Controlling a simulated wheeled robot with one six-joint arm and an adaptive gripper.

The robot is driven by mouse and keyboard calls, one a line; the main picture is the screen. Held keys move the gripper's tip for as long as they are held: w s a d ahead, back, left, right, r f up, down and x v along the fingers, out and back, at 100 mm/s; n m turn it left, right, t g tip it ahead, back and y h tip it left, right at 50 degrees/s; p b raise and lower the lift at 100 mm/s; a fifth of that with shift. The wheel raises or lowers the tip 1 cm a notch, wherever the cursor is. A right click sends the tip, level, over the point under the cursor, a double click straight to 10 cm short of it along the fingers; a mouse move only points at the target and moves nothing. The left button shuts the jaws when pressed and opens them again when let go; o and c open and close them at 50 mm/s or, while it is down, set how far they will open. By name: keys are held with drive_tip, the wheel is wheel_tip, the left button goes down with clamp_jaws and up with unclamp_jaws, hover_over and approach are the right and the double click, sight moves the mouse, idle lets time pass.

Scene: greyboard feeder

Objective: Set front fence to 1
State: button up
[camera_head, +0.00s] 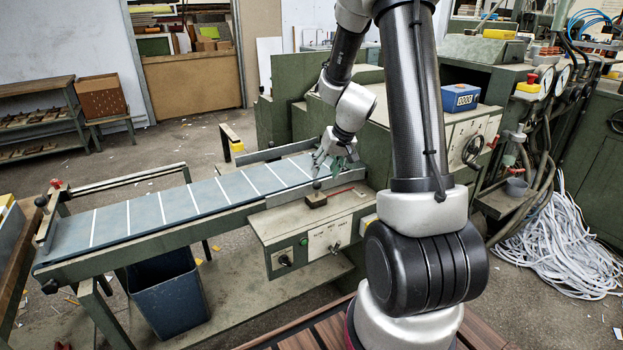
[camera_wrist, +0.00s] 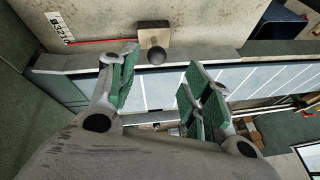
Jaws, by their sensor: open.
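The front fence (camera_head: 278,193) is a grey rail along the near side of the belt. It shows in the wrist view as a grey strip (camera_wrist: 70,62). Its block (camera_head: 316,201) carries a black ball knob (camera_head: 317,185). In the wrist view the block (camera_wrist: 153,38) and knob (camera_wrist: 153,57) sit at the right end of a red line (camera_wrist: 98,41). A scale label (camera_wrist: 60,27) with digits 3210 lies farther left. My gripper (camera_head: 323,166) is open and empty above the knob. In the wrist view the knob appears between the fingertips (camera_wrist: 162,60), apart from both.
The belt (camera_head: 150,210) with white lines runs left under a rear rail. A control panel (camera_head: 325,237) with knobs is on the near side. A blue counter box (camera_head: 460,98) stands on the machine. A blue bin (camera_head: 168,293) is under the belt.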

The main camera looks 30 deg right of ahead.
sight(318, 183)
drive_tip(key=shift+n, duration=0.4)
drive_tip(key=x, duration=0.7)
drive_tip(key=shift+w+d+f, duration=0.15)
drive_tip(key=shift+w+f, duration=0.1)
drive_tip(key=shift+f, duration=0.05)
drive_tip(key=shift+c, duration=0.2)
clamp_jaws()
